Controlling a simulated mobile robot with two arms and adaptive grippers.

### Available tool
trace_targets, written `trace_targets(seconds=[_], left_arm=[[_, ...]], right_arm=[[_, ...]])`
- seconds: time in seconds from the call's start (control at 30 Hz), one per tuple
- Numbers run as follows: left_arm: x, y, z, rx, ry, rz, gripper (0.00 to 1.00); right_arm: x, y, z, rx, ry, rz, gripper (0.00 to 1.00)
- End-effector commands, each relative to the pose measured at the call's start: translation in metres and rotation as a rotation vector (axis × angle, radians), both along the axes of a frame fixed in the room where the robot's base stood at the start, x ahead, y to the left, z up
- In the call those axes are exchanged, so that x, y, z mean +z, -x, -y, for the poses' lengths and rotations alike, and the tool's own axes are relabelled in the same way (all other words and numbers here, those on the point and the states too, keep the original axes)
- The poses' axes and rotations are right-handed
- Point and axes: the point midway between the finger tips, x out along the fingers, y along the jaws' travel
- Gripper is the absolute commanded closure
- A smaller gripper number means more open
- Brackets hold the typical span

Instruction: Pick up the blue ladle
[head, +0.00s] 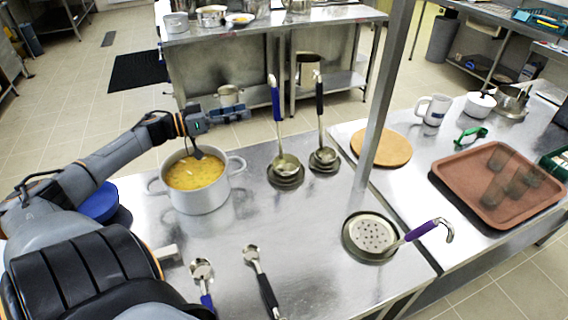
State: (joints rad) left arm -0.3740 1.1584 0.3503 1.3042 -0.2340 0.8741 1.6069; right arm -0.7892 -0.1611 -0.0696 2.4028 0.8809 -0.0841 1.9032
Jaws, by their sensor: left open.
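The blue ladle stands near the back edge of the steel table, its blue handle (276,100) upright and its bowl (285,164) low on a small dark round base. My left gripper (226,118) is open and empty. It is above the back right side of the soup pot, left of the blue handle, with a gap between them. My right gripper is not in view.
A steel stockpot (202,198) of yellow soup stands below my left gripper. A black-handled ladle (320,105) stands right of the blue one. A skimmer (373,236), two spoons (262,282) in front and a metal post (382,110) are nearby. The table's middle is clear.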

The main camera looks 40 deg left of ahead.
Motion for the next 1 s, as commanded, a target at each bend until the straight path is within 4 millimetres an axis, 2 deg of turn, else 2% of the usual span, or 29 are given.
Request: trace_targets(seconds=[0.3,0.67,1.0], left_arm=[[0.003,-0.037,0.019,0.000,0.000,0.005,0.58],[0.003,-0.053,0.027,0.000,0.001,0.003,0.58],[0.005,-0.087,0.044,-0.001,0.001,0.004,0.58]], right_arm=[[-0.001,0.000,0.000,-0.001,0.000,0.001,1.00],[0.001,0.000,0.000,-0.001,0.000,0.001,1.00],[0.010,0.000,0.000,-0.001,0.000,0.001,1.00]])
